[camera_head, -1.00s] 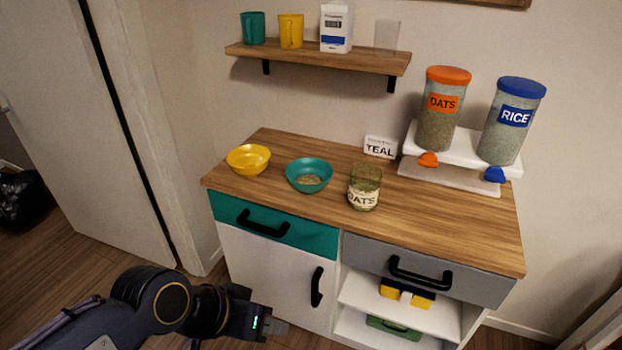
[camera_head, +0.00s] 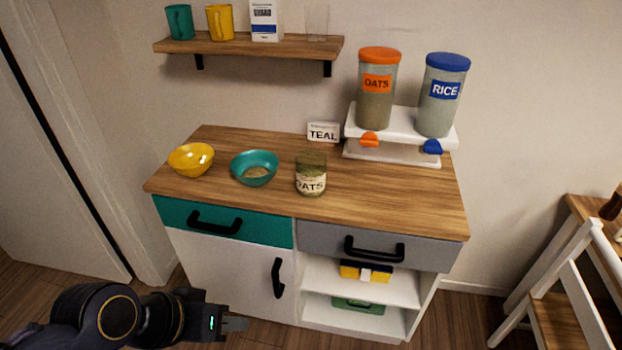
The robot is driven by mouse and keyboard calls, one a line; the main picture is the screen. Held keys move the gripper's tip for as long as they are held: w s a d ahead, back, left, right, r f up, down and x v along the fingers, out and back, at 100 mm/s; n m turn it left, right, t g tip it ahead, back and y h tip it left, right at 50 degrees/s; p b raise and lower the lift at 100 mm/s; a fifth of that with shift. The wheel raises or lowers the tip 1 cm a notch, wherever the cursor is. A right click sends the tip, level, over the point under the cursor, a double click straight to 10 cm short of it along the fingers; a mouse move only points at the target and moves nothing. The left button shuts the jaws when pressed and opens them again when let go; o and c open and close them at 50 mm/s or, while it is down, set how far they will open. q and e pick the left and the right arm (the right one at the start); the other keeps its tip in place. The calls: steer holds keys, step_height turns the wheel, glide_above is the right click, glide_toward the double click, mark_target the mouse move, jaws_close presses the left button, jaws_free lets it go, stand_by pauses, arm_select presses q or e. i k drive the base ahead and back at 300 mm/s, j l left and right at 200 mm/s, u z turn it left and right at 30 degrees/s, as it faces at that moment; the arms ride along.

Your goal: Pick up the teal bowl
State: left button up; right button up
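The teal bowl (camera_head: 254,168) stands upright on the wooden cabinet top (camera_head: 390,200), between the yellow bowl and the oats jar. A small amount of pale brown contents lies in its bottom. My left gripper (camera_head: 236,324) is low in front of the white cabinet door, well below and apart from the bowl. It is seen edge-on, so I cannot tell whether its fingers are apart. My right gripper is out of view.
A yellow bowl (camera_head: 191,159) is left of the teal bowl and an oats jar (camera_head: 311,174) is right of it. A TEAL sign (camera_head: 323,132) and a dispenser stand (camera_head: 392,152) are behind. Black handles (camera_head: 214,223) stick out in front. A chair (camera_head: 560,300) is at right.

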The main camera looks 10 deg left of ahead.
mark_target(254, 168)
steer(key=i+j+u, duration=0.3)
steer(key=i+j, duration=0.3)
steer(key=j, duration=0.2)
steer(key=i+j+u, duration=0.3)
steer(key=i+j, duration=0.35)
